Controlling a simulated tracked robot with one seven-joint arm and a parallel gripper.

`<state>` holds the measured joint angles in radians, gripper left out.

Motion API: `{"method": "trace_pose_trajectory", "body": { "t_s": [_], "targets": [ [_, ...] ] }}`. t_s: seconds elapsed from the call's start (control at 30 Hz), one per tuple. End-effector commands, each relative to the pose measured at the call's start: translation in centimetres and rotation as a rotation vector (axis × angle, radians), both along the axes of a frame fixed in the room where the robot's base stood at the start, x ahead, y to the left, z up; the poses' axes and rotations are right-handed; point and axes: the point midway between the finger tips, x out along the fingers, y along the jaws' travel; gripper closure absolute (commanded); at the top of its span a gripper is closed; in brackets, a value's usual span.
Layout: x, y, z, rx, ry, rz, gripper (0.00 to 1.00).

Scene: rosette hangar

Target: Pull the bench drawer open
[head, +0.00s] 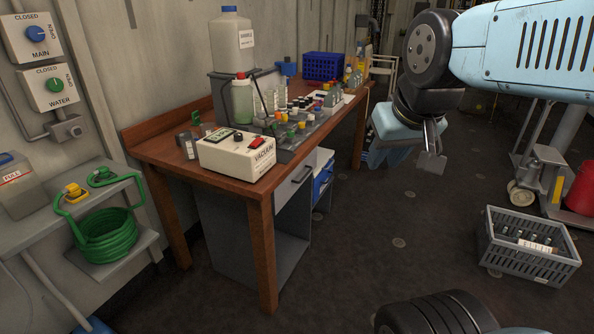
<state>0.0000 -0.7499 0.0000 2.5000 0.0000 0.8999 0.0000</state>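The wooden bench (222,188) stands along the left wall in the head view. Its grey drawer (290,192) sits under the bench top, behind the front right leg. The drawer front looks flush with the cabinet, so it appears shut, and a dark handle (302,176) shows on it. My gripper (430,163) hangs in the air to the right of the bench, well apart from the drawer and touching nothing. A flat finger shows at its end, but the angle hides whether the fingers are apart.
A white vacuum box (237,160), several bottles and a blue crate (322,66) stand on the bench. A grey basket (527,250) is on the floor at right, near a red bucket (582,188). The floor between bench and basket is clear.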

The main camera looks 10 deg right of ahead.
Motion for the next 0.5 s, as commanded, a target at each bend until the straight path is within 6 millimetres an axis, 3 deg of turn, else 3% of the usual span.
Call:
{"method": "trace_pose_trajectory", "body": {
  "t_s": [0.33, 0.5],
  "targets": [
    [0.1, 0.0, 0.1, 0.000, 0.002, 0.000, 0.71],
    [1.8, 0.5, 0.1, -0.004, 0.026, 0.007, 0.71]
  ]
}}
